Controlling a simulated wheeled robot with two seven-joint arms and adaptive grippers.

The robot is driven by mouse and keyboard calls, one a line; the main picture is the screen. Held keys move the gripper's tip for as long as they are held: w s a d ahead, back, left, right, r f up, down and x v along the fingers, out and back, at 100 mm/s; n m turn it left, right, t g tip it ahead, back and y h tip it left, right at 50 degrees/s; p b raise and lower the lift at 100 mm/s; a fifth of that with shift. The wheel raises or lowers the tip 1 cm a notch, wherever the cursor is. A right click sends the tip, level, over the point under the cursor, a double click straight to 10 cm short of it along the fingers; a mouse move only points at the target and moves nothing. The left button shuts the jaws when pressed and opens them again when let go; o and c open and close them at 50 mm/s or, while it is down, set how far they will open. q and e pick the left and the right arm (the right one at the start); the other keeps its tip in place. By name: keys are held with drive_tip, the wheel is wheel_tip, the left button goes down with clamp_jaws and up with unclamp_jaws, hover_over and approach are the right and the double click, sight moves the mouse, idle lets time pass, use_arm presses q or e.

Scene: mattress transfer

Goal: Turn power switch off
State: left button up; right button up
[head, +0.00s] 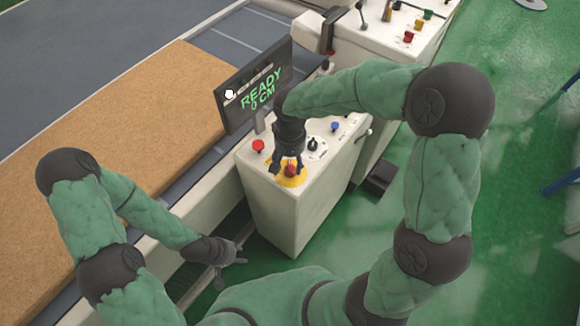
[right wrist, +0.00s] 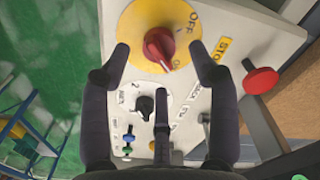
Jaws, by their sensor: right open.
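The power switch is a red rotary knob (right wrist: 158,45) on a yellow disc (right wrist: 135,25) marked OFF. Its pale pointer mark faces the lower edge of the disc, away from the OFF lettering. In the head view the red knob (head: 290,170) sits on the yellow disc (head: 289,181) at the near end of the white control console (head: 300,215). My right gripper (head: 288,168) points down over the switch. In the right wrist view its fingers (right wrist: 160,68) are spread on either side of the knob, with nothing gripped. My left gripper (head: 232,263) hangs empty beside the console, fingers apart.
A red stop button (right wrist: 260,80) and a black selector knob (right wrist: 145,107) lie close to the switch. A screen (head: 258,85) reading READY 0 CM stands behind. A brown mattress (head: 130,125) lies on the conveyor at left.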

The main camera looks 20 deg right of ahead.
sight(290, 167)
drive_tip(key=shift+f, duration=1.85)
drive_tip(key=shift+s, duration=0.1)
drive_tip(key=c, duration=1.2)
